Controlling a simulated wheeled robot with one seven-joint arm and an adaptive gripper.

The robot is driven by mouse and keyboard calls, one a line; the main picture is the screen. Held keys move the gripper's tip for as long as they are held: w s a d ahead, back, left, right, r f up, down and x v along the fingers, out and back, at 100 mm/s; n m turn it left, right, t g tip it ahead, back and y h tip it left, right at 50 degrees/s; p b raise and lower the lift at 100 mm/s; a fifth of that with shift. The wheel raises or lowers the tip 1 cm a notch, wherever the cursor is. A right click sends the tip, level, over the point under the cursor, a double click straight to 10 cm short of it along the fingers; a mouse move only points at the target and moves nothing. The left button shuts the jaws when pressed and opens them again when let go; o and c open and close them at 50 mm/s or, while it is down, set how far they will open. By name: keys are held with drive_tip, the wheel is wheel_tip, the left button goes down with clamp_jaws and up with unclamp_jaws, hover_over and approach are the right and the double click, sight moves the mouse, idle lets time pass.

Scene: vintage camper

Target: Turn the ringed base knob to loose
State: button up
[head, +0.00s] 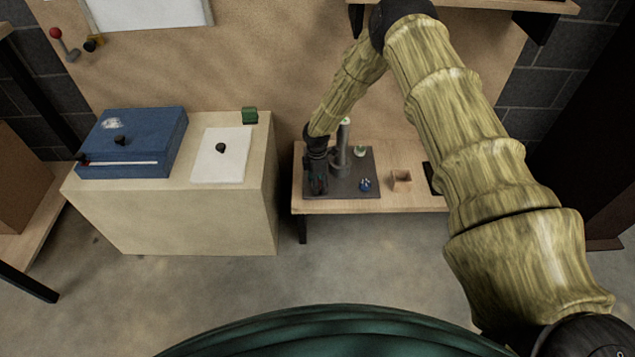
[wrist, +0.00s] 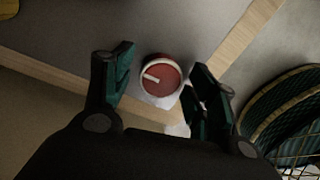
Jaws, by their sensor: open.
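The ringed base knob (wrist: 162,82) is a round red knob with a pale ring and a white pointer bar, seen in the wrist view. The knob sits by the edge of a dark grey base plate (head: 338,190) that carries an upright grey post (head: 343,150). My gripper (wrist: 163,66) is open, with one finger on either side of the knob; I cannot tell if either touches it. In the head view my gripper (head: 318,180) is low over the plate's left part and hides the knob.
A blue knob (head: 365,185) and a pale green-topped knob (head: 360,150) are on the same plate. A small open wooden box (head: 401,187) stands to its right on the table. Left, across a gap, a cabinet (head: 180,220) bears a blue case (head: 150,130) and white panel (head: 210,172).

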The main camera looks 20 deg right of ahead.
wheel_tip(320, 180, up, 12)
drive_tip(key=shift+w, duration=0.3)
idle(0.3)
idle(0.4)
drive_tip(key=s+a+f+m+y, duration=0.1)
drive_tip(key=s+a+f+m, duration=0.3)
drive_tip(key=s+f, duration=0.6)
drive_tip(key=s+f+m, duration=0.2)
drive_tip(key=s+m, duration=0.3)
drive_tip(key=s, duration=0.9)
drive_tip(key=s+f+m, duration=0.2)
drive_tip(key=s+m, duration=0.2)
drive_tip(key=s, duration=1)
drive_tip(key=s+d+r+m, duration=0.2)
drive_tip(key=s, duration=0.4)
drive_tip(key=s+d+r+m, duration=0.2)
drive_tip(key=s+m, duration=0.1)
drive_tip(key=s, duration=0.3)
wheel_tip(320, 180, up, 20)
drive_tip(key=h+p, duration=0.1)
drive_tip(key=p, duration=1.9)
drive_tip(key=shift+w+t, duration=0.3)
drive_tip(key=shift+w, duration=0.1)
